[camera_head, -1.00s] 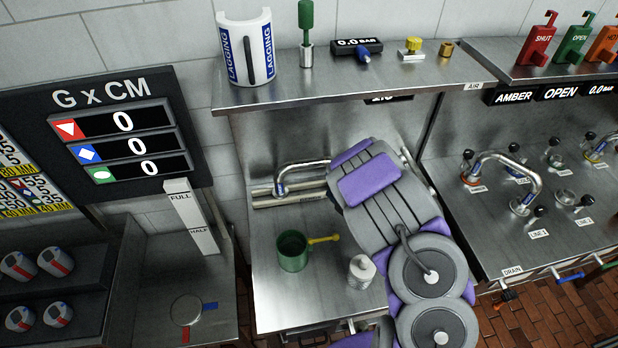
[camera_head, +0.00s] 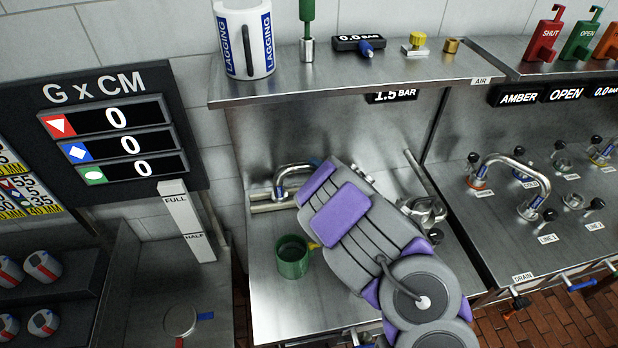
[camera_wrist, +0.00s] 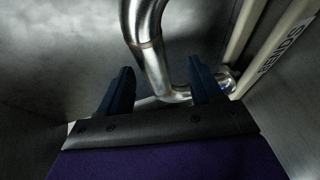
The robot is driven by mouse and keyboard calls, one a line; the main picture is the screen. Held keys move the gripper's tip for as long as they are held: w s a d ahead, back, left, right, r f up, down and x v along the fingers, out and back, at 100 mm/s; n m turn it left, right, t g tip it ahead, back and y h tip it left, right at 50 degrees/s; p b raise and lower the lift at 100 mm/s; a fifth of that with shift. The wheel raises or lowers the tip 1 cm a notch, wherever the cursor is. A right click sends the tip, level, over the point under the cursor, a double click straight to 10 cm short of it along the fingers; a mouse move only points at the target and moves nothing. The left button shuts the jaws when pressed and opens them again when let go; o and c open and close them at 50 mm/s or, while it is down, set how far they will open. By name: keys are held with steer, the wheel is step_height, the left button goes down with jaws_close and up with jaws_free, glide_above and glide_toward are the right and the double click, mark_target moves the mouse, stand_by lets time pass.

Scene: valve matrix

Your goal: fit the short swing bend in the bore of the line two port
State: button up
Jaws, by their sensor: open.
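The short swing bend, a bent shiny pipe (camera_head: 292,170), is at the rack at the back of the middle bench. In the head view my arm hides most of the gripper. The line two port (camera_head: 573,200) is an open ring on the right bench, near the LINE 2 label.
A larger bend (camera_head: 512,165) is fitted beside it, ending near the LINE 1 label. A green jug (camera_head: 292,257) stands left of my arm. The rack rails (camera_wrist: 270,50) lie right of my gripper. A shelf (camera_head: 340,82) overhangs the middle bench.

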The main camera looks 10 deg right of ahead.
mark_target(308, 164)
steer(key=shift+b+x, duration=0.45)
steer(key=shift+x, duration=2.15)
steer(key=shift+w+d+r, duration=0.1)
steer(key=shift+r, duration=0.1)
jaws_close()
